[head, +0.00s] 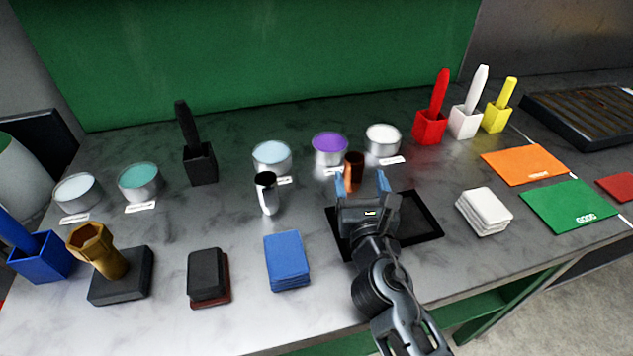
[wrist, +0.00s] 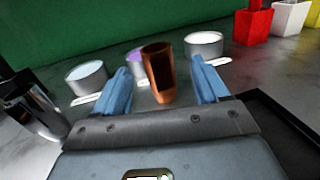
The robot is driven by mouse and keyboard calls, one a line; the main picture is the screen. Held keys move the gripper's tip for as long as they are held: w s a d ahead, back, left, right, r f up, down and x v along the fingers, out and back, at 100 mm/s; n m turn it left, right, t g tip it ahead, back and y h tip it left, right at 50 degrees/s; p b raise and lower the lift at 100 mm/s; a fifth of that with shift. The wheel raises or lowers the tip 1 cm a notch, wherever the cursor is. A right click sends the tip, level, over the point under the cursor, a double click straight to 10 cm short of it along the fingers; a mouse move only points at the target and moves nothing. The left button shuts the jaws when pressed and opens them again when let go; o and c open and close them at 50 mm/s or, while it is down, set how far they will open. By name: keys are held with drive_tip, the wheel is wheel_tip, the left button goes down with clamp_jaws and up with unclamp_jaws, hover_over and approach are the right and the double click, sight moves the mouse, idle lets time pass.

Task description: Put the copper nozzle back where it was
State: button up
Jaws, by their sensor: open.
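The copper nozzle (head: 354,168) is a small, dark orange-brown tapered cylinder, standing roughly upright, wider at the top. In the wrist view the nozzle (wrist: 158,75) shows between the two blue fingers, apart from both. My gripper (head: 362,182) is open and empty, low over the back of a black tray (head: 425,232). Its fingertips point at the nozzle, and in the wrist view the gripper (wrist: 160,75) has a gap on each side of it. I cannot tell how deep the nozzle sits between the fingers. My gripper hides part of its lower end and much of the tray.
A chrome cylinder (head: 267,196) stands left of the gripper. Tins with purple (head: 330,148) and white (head: 383,139) contents stand close behind the nozzle. White pads (head: 484,212) lie right, blue cloths (head: 287,262) front left. A brass hex piece (head: 98,250) leans at far left.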

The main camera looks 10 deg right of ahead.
sight(353, 158)
drive_tip(key=shift+w+a+f, duration=0.15)
drive_tip(key=shift+w+f, duration=0.1)
drive_tip(key=shift+w, duration=1)
drive_tip(key=shift+w+d+r, duration=0.1)
drive_tip(key=shift+w+d, duration=0.15)
drive_tip(key=shift+w, duration=0.65)
drive_tip(key=shift+w+d+f, duration=0.1)
drive_tip(key=shift+w+d, duration=0.15)
drive_tip(key=shift+w, duration=0.6)
drive_tip(key=shift+w+d+r, duration=0.1)
drive_tip(key=shift+w+d, duration=0.15)
drive_tip(key=shift+w, duration=0.65)
drive_tip(key=shift+c, duration=0.2)
drive_tip(key=c, duration=1.3)
drive_tip(key=shift+o, duration=0.2)
drive_tip(key=shift+r+p, duration=0.1)
drive_tip(key=shift+p, duration=0.2)
